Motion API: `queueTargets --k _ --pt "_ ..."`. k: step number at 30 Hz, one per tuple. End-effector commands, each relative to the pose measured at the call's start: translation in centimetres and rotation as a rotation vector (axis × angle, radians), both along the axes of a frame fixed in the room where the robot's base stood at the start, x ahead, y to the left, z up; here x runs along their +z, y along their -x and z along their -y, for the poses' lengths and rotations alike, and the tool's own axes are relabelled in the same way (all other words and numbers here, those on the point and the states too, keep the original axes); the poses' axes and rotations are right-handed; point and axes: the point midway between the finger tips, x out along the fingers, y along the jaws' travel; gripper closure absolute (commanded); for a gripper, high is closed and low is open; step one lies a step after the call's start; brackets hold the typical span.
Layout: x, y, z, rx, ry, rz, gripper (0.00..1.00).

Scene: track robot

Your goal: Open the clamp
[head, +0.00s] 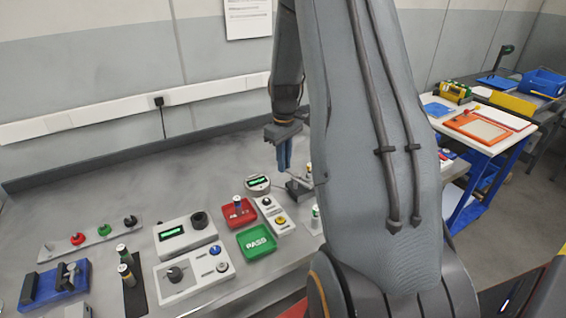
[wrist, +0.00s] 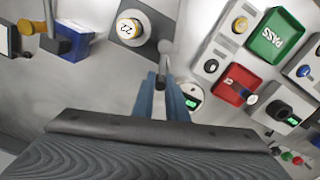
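The clamp is a grey fixture (head: 300,190) on the bench; its plate (wrist: 160,18) is at the top of the wrist view. A pale, yellow-rimmed round part marked 22 (wrist: 130,28) is on the plate. The clamp's lever (wrist: 162,50) reaches from the plate toward my gripper, its dark end showing in the gap between the fingers. My gripper (wrist: 162,82) has two blue fingers, parted with a narrow gap; contact with the lever cannot be made out. In the head view my gripper (head: 285,168) points down just left of the clamp, which my arm partly hides.
A round gauge (head: 258,184), a red tray (head: 238,213), a green PASS tray (head: 257,242) and a button panel (head: 272,216) stand close by. A blue device (head: 55,285) is far left. The bench behind them is clear to the wall.

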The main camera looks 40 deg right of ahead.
Motion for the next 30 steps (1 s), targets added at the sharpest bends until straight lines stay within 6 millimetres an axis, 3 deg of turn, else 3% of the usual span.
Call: queueTargets --k 1,3,14,30 --pt "0.2 -0.2 0.2 0.0 0.003 0.005 0.8" --pt "0.2 -0.1 0.1 0.0 0.003 0.004 0.69" --pt "0.4 -0.1 -0.1 0.003 0.002 0.001 0.69" --pt "7.5 -0.1 0.0 0.002 0.002 0.004 0.69"
